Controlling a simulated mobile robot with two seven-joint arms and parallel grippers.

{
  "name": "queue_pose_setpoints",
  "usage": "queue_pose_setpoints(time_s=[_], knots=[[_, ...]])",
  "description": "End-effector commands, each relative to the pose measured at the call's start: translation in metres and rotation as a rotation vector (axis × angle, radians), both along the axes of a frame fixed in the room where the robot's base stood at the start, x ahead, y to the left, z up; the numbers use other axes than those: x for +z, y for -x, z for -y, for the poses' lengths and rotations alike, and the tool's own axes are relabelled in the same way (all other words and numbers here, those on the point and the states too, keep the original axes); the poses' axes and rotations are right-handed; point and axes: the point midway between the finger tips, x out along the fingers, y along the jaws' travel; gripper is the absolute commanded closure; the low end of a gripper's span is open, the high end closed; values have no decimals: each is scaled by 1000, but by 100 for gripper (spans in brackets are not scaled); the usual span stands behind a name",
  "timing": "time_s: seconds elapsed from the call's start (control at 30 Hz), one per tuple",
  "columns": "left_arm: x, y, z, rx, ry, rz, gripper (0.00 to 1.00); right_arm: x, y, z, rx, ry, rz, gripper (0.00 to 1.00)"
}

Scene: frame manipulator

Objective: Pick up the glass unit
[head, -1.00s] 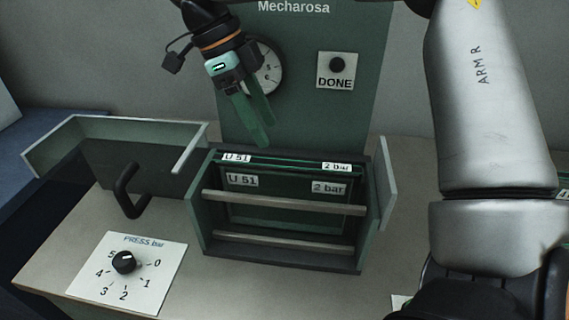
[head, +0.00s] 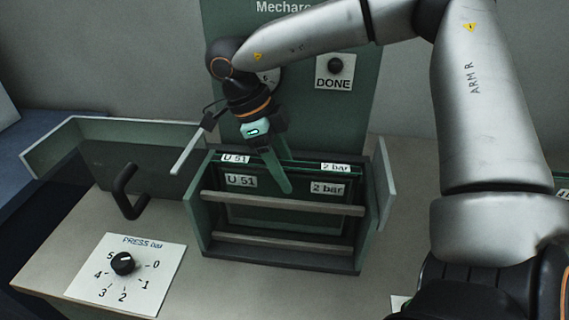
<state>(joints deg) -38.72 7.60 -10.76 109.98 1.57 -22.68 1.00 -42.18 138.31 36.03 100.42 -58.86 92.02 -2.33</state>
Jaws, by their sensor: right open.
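The glass unit (head: 285,207) stands upright in a dark green rack (head: 208,238) with two horizontal bars across its front. Its labels read "U 51" and "2 bar", on the top edge and on the face. My right gripper (head: 279,177) points down at the unit's top edge, left of its middle, with its green fingers apart. One finger shows in front of the unit's face; the other is partly hidden. I cannot tell whether the fingers touch the glass. My left gripper is not in view.
A press dial (head: 123,263) on a white plate lies at front left, by a black handle (head: 126,192) and an open tray (head: 60,150). A DONE button (head: 335,66) and a partly hidden gauge (head: 268,77) are on the green back panel. My right arm fills the right side.

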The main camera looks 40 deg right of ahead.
Motion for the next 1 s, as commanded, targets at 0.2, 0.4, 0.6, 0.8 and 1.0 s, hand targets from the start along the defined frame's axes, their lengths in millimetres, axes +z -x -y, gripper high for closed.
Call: queue_pose_setpoints(time_s=[0.2,0.4,0.6,0.8,1.0], knots=[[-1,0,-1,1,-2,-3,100,0,0,0,-1,0,0,51],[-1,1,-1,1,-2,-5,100,1,0,0,-1,0,0,74],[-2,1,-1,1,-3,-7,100,1,0,0,-1,0,0,96],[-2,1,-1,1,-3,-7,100,1,0,0,-1,1,1,100],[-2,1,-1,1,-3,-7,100,1,0,0,-1,1,1,100]])
